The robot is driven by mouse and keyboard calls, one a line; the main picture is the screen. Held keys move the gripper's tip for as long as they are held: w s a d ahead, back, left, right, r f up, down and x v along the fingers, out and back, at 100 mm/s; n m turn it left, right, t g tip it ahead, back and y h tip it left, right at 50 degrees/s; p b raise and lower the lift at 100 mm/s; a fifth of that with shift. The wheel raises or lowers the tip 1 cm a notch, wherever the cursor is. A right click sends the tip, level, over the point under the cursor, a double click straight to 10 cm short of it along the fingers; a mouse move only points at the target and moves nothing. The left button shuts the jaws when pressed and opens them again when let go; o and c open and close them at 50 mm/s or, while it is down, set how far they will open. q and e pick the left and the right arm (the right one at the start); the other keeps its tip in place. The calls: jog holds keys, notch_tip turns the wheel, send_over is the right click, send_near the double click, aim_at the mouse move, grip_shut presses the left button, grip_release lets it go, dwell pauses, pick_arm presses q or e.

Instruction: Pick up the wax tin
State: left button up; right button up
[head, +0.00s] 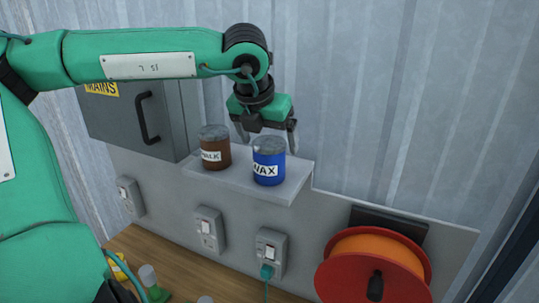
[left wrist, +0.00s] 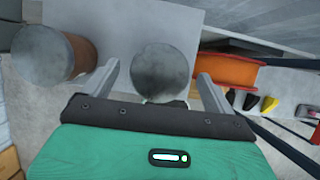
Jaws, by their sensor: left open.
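The blue wax tin (head: 268,165) stands upright on a small pale shelf (head: 240,187), with a grey lid and a white label. My left gripper (head: 267,145) is behind the tin in the head view, pointing down. In the left wrist view the tin's round grey lid (left wrist: 162,72) shows between the two spread fingers of my left gripper (left wrist: 157,85). The gripper is open, and the fingers look apart from the tin. How low the fingertips reach is partly hidden by the tin in the head view. My right gripper is not in view.
A brown tin (head: 214,150) labelled as chalk stands close to the left of the wax tin. A grey mains box (head: 140,120) is at the left. Several sockets are below the shelf. An orange and red reel (head: 375,270) is at the lower right.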

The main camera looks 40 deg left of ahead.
pick_arm(q)
jog(key=shift+w+f, duration=0.1)
jog(key=shift+f, duration=0.05)
jog(key=shift+f+p, duration=0.15)
jog(key=shift+p, duration=0.15)
jog(key=p+x, duration=0.1)
jog(key=x, duration=0.1)
jog(key=p+x, duration=0.1)
jog(key=shift+f+p, duration=0.3)
jog(key=shift+f, duration=0.65)
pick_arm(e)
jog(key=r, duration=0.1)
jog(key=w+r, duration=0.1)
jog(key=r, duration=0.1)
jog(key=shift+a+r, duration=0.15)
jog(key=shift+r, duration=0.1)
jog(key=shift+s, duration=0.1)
pick_arm(q)
jog(key=c, duration=1.3)
jog(key=shift+o, duration=0.2)
jog(key=shift+w+r, duration=0.1)
